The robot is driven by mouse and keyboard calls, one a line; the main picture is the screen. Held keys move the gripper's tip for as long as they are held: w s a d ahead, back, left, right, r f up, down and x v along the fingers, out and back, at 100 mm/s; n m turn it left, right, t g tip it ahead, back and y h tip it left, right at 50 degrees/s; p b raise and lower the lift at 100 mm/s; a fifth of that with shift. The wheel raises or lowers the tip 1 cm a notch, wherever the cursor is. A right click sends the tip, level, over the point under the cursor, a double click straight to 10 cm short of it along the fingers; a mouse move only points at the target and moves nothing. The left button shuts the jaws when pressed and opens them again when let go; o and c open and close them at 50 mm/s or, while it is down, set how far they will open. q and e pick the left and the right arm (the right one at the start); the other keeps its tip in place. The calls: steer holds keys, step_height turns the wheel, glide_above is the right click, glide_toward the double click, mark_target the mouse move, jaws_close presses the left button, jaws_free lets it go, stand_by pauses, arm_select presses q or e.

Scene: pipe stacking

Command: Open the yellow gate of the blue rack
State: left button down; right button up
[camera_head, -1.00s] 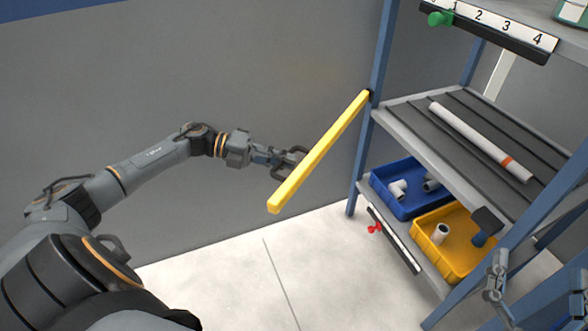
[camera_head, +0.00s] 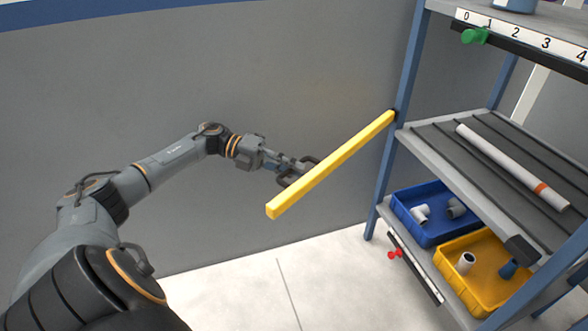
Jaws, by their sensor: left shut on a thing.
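The yellow gate (camera_head: 332,164) is a long square bar. Its far end meets the left post of the blue rack (camera_head: 404,80). The bar points out to the left and toward me, clear of the shelf front, with its near end free in the air. My left gripper (camera_head: 300,172) is on the wall side of the bar, around its middle, and is shut on it. The bar partly hides the fingers. My right gripper does not show.
A white pipe (camera_head: 500,160) with an orange band lies on the grooved middle shelf. Below stand a blue bin (camera_head: 432,230) and a yellow bin (camera_head: 470,290) with pipe fittings. A ruler strip with a green knob (camera_head: 475,37) is above. A grey wall (camera_head: 200,80) stands behind my left arm.

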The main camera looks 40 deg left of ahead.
arm_select(q)
steer(key=c, duration=1.4)
jaws_free()
steer(key=shift+o, duration=0.2)
steer(key=v, duration=0.7)
steer(key=shift+a, duration=0.25)
steer(key=shift+s, duration=0.1)
